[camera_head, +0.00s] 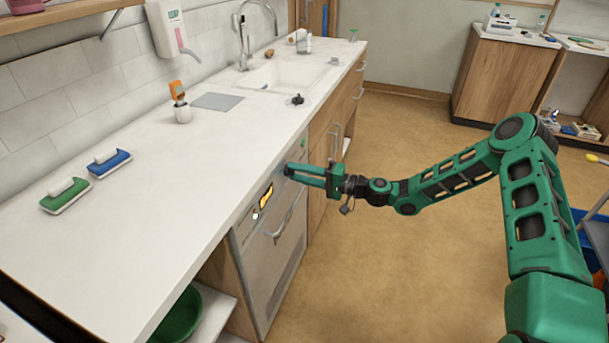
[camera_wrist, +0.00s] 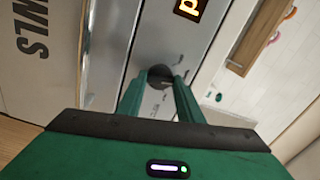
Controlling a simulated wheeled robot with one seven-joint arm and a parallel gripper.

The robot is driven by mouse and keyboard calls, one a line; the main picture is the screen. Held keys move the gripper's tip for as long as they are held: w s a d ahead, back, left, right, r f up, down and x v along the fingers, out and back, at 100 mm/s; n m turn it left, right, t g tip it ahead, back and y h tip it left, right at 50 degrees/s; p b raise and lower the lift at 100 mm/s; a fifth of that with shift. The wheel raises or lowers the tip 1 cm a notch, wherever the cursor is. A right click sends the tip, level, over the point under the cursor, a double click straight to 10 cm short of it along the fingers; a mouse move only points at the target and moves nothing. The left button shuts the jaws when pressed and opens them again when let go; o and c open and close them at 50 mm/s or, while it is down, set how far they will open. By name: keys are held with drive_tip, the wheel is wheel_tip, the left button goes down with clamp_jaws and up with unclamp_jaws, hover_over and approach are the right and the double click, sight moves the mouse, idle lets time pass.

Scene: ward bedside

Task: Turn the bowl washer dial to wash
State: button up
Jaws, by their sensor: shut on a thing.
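The bowl washer (camera_head: 272,262) is a grey front-panel machine built in under the white counter, with an amber display (camera_head: 266,196) and a bar handle on its door. My green gripper (camera_head: 290,172) reaches in from the right to the washer's upper panel. In the wrist view, the dark round dial (camera_wrist: 160,74) sits on the panel between my two fingertips, and they are shut on it. Small markings lie around the dial, too small to read.
The counter (camera_head: 225,150) holds a green brush (camera_head: 65,196), a blue brush (camera_head: 110,163), an orange-topped white holder (camera_head: 181,108) and a sink (camera_head: 285,75). A green bowl (camera_head: 180,316) sits on a lower shelf. The floor (camera_head: 400,270) beside the washer is clear.

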drive_tip(key=m, duration=0.3)
drive_tip(key=shift+s+a+f+m, duration=0.1)
drive_tip(key=shift+s+a+m, duration=0.1)
drive_tip(key=shift+m, duration=0.2)
drive_tip(key=shift+s+a+m, duration=0.1)
drive_tip(key=shift+m, duration=0.9)
drive_tip(key=shift+f, duration=0.1)
drive_tip(key=o, duration=1.1)
drive_tip(key=shift+c, duration=0.2)
drive_tip(key=shift+d, duration=0.3)
drive_tip(key=v, duration=1)
drive_tip(key=shift+d, duration=0.15)
